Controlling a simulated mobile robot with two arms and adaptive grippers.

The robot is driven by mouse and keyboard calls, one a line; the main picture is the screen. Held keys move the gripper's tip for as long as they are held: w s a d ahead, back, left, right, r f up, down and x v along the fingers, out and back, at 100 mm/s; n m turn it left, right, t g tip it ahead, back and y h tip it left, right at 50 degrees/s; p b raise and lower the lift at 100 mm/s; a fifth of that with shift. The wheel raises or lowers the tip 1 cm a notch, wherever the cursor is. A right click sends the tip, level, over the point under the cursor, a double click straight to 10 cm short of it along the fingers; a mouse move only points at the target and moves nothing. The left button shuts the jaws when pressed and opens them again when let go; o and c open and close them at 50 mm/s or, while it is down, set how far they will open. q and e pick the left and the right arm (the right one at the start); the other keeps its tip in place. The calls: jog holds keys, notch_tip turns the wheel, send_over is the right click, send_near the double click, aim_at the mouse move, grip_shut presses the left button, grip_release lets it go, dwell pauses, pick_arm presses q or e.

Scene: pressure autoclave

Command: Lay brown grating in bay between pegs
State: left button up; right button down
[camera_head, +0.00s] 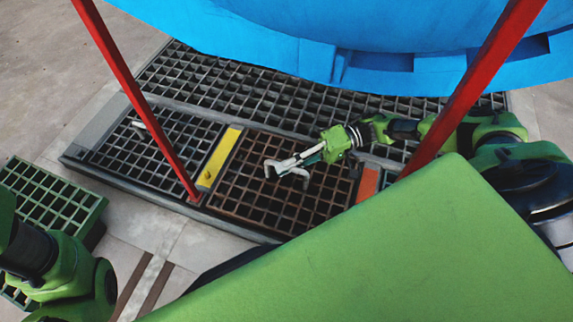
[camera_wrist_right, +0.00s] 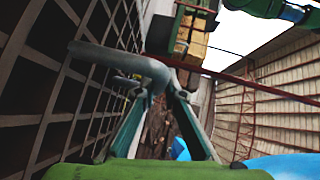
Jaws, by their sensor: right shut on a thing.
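The brown grating (camera_head: 248,196) is in the bay between a yellow strip on its left and an orange block on its right. It looks about level with the neighbouring gratings; I cannot tell whether it rests fully down. My right gripper (camera_head: 290,168) is over its middle, shut on the grating's grey handle. In the right wrist view the gripper (camera_wrist_right: 163,92) closes around the grey curved handle (camera_wrist_right: 105,56), with the grating's bars (camera_wrist_right: 62,95) close on the left. I cannot make out the pegs. My left arm shows at the lower left, its gripper out of sight.
The yellow strip (camera_head: 219,158) and orange block (camera_head: 368,185) border the bay. Dark gratings (camera_head: 150,147) lie left and behind. Red posts (camera_head: 135,95) rise at both sides, the right one crossing my arm. A blue vessel (camera_head: 300,55) hangs behind. A green grate crate (camera_head: 50,195) stands left.

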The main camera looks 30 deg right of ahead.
jog(key=shift+w+f+b, duration=0.1)
jog(key=shift+f+b, duration=0.35)
jog(key=shift+f, duration=0.1)
jog(key=c, duration=2)
grip_release()
jog(key=shift+c, duration=0.2)
jog(key=shift+f, duration=0.1)
jog(key=shift+f, duration=0.2)
jog(key=r, duration=0.2)
send_over(321, 167)
jog(key=shift+a+f, duration=0.1)
jog(key=shift+d, duration=0.55)
jog(key=shift+r, duration=0.2)
